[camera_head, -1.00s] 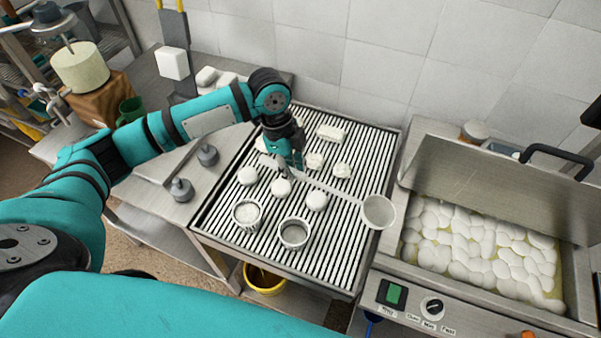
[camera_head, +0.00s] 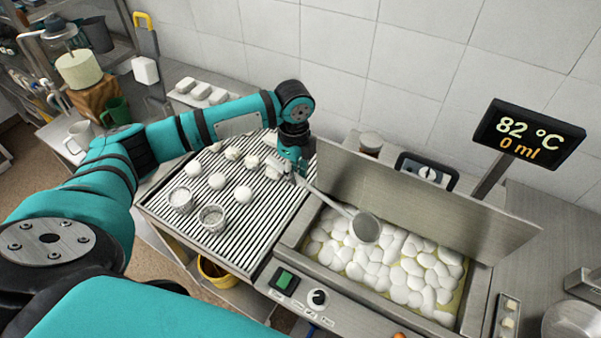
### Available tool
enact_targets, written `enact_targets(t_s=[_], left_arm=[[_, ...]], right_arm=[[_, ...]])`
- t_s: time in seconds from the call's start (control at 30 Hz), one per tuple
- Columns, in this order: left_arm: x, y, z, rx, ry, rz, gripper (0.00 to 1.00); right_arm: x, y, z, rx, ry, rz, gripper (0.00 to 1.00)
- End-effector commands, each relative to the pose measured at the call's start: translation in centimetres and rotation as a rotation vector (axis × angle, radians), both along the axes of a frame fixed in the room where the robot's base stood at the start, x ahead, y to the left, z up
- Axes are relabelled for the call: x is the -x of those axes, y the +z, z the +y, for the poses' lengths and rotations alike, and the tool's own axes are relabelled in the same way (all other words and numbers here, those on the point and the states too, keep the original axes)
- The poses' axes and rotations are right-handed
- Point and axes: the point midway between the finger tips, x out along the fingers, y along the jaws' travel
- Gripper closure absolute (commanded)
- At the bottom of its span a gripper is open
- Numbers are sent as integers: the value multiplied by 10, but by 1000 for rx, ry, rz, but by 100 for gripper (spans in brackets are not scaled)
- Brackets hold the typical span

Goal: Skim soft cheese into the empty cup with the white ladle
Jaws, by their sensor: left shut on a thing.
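The white ladle (camera_head: 366,227) has its bowl above the left part of the open vat (camera_head: 292,238), which holds soft cheese (camera_head: 395,265) as many white rounded lumps in yellowish liquid. My left gripper (camera_head: 293,172) is shut on the upper end of the ladle's handle, beside the vat's raised lid. The ladle's bowl looks empty; whether it touches the curds is unclear. Two small perforated cups stand on the slatted drain rack. The front one (camera_head: 212,217) looks empty, with a grey inside; the other (camera_head: 181,199) looks filled with white. My right gripper is not in view.
Several white cheese pieces (camera_head: 243,195) lie on the rack (camera_head: 222,240). The raised steel lid (camera_head: 400,190) stands behind the vat. A display (camera_head: 527,135) reads 82 °C and 0 ml. A control panel (camera_head: 300,290) runs along the vat's front.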

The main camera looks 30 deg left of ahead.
Motion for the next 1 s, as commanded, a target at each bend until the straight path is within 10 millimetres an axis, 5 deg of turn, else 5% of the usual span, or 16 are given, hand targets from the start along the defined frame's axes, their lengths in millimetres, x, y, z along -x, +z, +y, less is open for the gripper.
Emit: enact_targets(t_s=[0.23,0.47,0.7,1.0], left_arm=[[1,-24,0,0,-1,2,100],[1,-47,-1,0,-2,1,100],[1,-73,0,0,-2,0,100],[0,-100,0,0,-1,-1,100]], right_arm=[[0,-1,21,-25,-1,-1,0],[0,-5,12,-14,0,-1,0],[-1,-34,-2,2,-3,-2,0],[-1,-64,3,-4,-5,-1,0]])
